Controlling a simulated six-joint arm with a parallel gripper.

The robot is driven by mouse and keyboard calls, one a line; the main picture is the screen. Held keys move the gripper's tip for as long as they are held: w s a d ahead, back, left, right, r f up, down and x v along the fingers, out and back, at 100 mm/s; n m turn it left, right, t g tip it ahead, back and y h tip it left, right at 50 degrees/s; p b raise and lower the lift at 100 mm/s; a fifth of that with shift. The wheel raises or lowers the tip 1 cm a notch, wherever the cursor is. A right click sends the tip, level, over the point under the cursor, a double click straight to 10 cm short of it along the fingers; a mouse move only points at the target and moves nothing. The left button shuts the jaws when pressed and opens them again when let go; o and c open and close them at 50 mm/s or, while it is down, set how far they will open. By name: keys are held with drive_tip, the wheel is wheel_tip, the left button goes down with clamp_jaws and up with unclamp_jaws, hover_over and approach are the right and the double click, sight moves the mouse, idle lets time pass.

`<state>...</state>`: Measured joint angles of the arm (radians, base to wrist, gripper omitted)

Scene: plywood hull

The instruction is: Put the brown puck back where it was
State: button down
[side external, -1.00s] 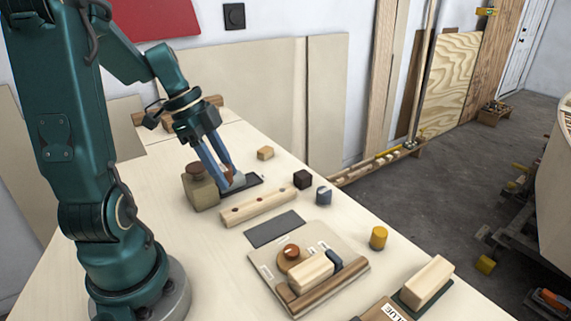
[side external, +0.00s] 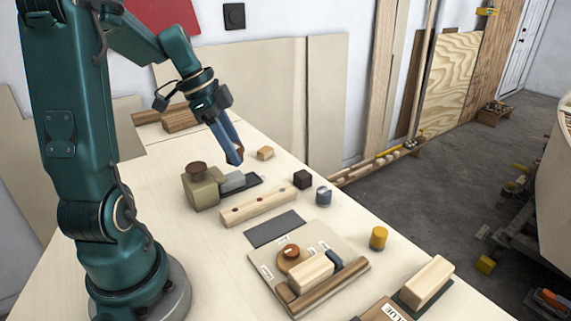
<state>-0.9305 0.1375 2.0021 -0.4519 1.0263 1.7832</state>
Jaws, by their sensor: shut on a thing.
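My gripper (side external: 234,157) is shut on a small reddish-brown thing (side external: 239,151), which I take to be the brown puck. The blue fingers hide most of it, so its shape is unclear. It is held in the air above and behind a grey block (side external: 233,181). The block lies at the left end of a dark flat mat (side external: 254,181). An olive block (side external: 201,192) with a dark brown round top (side external: 197,168) stands left of the grey block. A smaller orange-brown disc (side external: 291,251) sits on a tan round piece on a pale board (side external: 330,246).
A wooden bar (side external: 259,208) with dark spots lies in front of the mat. A tan block (side external: 265,153), a dark brown cube (side external: 302,180), a grey-blue piece (side external: 323,195) and a yellow cylinder (side external: 378,238) stand to the right. A bare grey mat (side external: 274,229) lies mid-table.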

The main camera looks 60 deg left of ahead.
drive_tip(key=w, duration=0.6)
drive_tip(key=m, duration=0.2)
hover_over(354, 224)
drive_tip(key=a, duration=0.1)
drive_tip(key=shift+h, duration=0.4)
drive_tip(key=f, duration=0.5)
drive_tip(key=s+f, duration=0.1)
drive_tip(key=f, duration=0.2)
drive_tip(key=shift+a+f, duration=0.1)
drive_tip(key=shift+w+f, duration=0.1)
drive_tip(key=shift+f, duration=1.95)
drive_tip(key=shift+f, duration=0.15)
drive_tip(key=shift+c, duration=2.2)
unclamp_jaws()
